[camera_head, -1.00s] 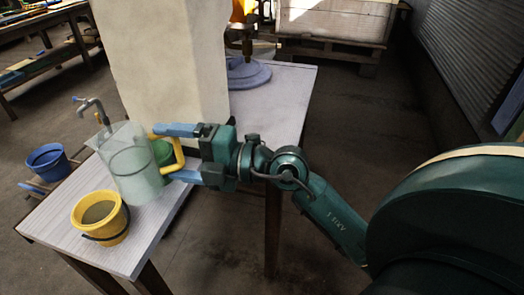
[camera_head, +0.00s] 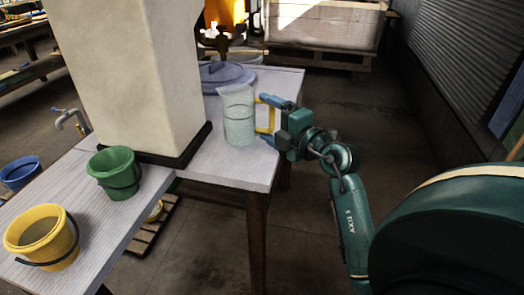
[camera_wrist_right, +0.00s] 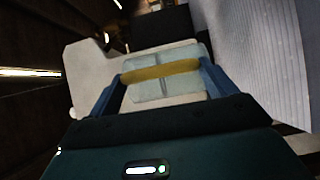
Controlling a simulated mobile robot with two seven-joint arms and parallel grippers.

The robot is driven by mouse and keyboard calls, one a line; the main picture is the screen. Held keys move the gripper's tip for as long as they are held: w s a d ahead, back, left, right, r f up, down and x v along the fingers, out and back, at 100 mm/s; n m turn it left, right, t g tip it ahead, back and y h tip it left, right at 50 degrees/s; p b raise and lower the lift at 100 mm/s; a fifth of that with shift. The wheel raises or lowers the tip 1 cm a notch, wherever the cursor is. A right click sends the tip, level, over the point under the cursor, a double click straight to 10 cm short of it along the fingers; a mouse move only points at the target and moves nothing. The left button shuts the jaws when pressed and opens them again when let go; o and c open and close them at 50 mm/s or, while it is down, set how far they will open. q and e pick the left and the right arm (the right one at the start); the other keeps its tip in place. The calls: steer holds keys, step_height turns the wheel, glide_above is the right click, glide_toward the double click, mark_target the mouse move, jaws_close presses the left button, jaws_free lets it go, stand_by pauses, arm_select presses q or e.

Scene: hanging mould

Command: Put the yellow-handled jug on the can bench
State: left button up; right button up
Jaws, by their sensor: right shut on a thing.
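The clear jug (camera_head: 239,118) with a yellow handle (camera_head: 265,116) is upright at the right side of the pale pillar. My right gripper (camera_head: 266,119) is shut on the handle, its blue fingers above and below it. In the right wrist view the handle (camera_wrist_right: 160,72) lies across between the fingers, with the jug's clear body behind it. The jug's base appears over the pale bench top (camera_head: 225,165) near its front edge; I cannot tell whether it touches. No bench is marked as the can bench. My left gripper is not in view.
The pillar (camera_head: 140,75) stands on a black base on the bench. A green bucket (camera_head: 116,172) and a yellow bucket (camera_head: 42,236) stand at left. A blue-grey round lid (camera_head: 222,76) lies behind the jug. A blue bucket (camera_head: 20,172) is at the far left.

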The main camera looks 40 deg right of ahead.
step_height(320, 180, down, 6)
steer(key=b, duration=0.2)
steer(key=shift+b, duration=0.3)
steer(key=shift+f, duration=0.15)
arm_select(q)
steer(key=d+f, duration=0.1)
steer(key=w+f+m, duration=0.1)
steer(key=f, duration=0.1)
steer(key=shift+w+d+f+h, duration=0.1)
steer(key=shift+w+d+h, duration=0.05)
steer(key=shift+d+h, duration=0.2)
arm_select(e)
steer(key=o, duration=1.3)
steer(key=shift+f, duration=0.1)
